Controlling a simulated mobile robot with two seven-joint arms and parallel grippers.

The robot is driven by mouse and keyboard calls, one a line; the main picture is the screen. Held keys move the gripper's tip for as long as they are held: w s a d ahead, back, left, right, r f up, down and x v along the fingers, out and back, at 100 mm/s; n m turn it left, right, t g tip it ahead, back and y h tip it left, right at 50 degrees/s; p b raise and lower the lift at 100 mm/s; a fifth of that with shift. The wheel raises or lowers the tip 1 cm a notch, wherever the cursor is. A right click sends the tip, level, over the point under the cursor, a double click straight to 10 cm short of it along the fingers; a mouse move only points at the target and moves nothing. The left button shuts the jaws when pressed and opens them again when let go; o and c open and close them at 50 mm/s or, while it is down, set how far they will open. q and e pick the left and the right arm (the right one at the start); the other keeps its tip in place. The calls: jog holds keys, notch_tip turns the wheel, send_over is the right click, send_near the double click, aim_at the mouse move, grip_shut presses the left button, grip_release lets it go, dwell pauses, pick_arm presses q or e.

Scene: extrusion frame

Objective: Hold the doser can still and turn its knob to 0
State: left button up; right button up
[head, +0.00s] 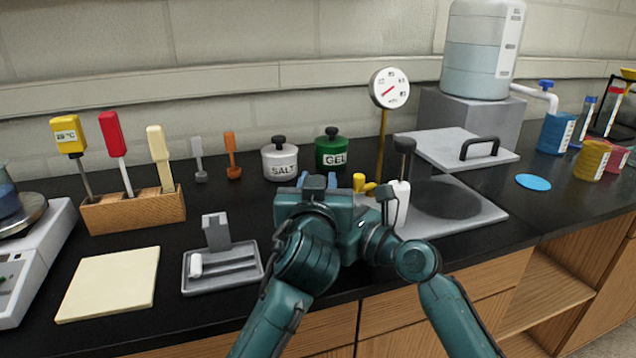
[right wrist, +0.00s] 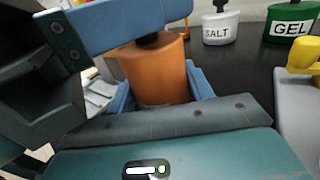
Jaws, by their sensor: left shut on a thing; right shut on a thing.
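The doser can is an orange cylinder (right wrist: 152,76) in the right wrist view, upright between the blue fingers of my right gripper (right wrist: 160,96), which is shut on it. Its dark knob (right wrist: 152,41) shows only partly above the can, behind a blue finger of my left gripper (right wrist: 122,22). My left gripper (head: 318,181) is shut on the knob from above; the contact itself is mostly hidden. In the head view my wrists hide the can and knob. My right gripper reaches in from the right there. The knob's scale and setting cannot be seen.
SALT (head: 280,160) and GEL (head: 331,152) jars stand behind my grippers. A dial gauge (head: 389,89), a white-bodied tool (head: 401,200) and a hotplate (head: 470,222) are close on the right. A grey tray (head: 222,284) and a wooden holder (head: 135,211) stand left.

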dwell(0.3)
pick_arm(q)
jog(key=o, duration=1)
notch_tip(320, 180, up, 10)
